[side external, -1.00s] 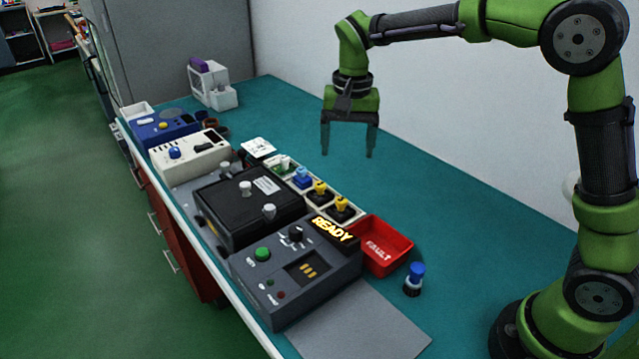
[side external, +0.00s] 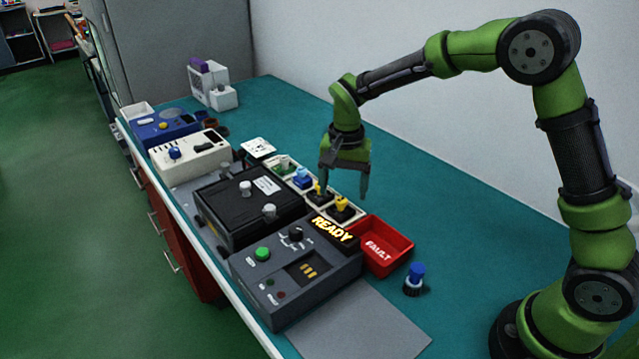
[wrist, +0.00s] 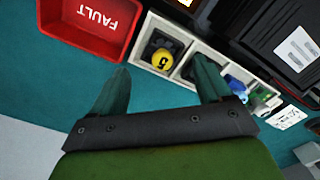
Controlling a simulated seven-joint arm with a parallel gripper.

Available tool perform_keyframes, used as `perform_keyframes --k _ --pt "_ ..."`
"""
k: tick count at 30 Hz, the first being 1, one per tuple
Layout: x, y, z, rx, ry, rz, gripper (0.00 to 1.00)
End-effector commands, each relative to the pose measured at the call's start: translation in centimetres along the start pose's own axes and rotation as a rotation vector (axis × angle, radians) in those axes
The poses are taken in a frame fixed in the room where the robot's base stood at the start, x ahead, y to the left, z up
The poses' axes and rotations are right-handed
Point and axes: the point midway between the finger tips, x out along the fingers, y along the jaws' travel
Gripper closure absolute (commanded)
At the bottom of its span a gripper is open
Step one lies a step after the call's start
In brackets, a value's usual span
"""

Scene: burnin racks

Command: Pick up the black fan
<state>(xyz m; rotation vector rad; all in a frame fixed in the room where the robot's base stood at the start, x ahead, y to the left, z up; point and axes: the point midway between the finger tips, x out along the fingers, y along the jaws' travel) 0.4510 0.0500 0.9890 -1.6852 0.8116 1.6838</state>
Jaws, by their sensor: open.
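No part is plainly marked as a fan. Two black square parts with yellow knobs, a nearer one (side external: 345,215) and a farther one (side external: 316,197), sit in neighbouring cells of a white tray (side external: 325,207); they best fit the black fan. The nearer one also shows in the wrist view, its yellow knob (wrist: 161,59) marked with a 5. My gripper (side external: 344,193) is open and empty, pointing down above the tray's edge. In the wrist view its fingers (wrist: 161,66) stand either side of the nearer part's cell, and one finger partly hides the farther cell.
A red FAULT bin (side external: 393,263) adjoins the tray's near end. A grey READY console (side external: 275,285) and a black box (side external: 240,215) stand left of the tray. Blue (side external: 303,179) and green parts (side external: 284,165) fill farther cells. Teal table right of the tray is clear.

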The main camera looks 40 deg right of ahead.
Motion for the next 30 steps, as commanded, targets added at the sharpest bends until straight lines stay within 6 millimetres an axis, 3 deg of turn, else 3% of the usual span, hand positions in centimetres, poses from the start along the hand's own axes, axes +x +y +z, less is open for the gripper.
perform_keyframes --k 9,17,25,30 --pt "4.4 -0.2 -0.1 0.000 -0.002 0.002 0.22" --pt "4.7 -0.3 -0.1 0.000 0.001 0.000 0.22" --pt "4.7 -0.3 -0.1 -0.001 0.001 0.000 0.59" --pt "4.6 -0.3 -0.1 -0.001 0.001 -0.001 0.59"
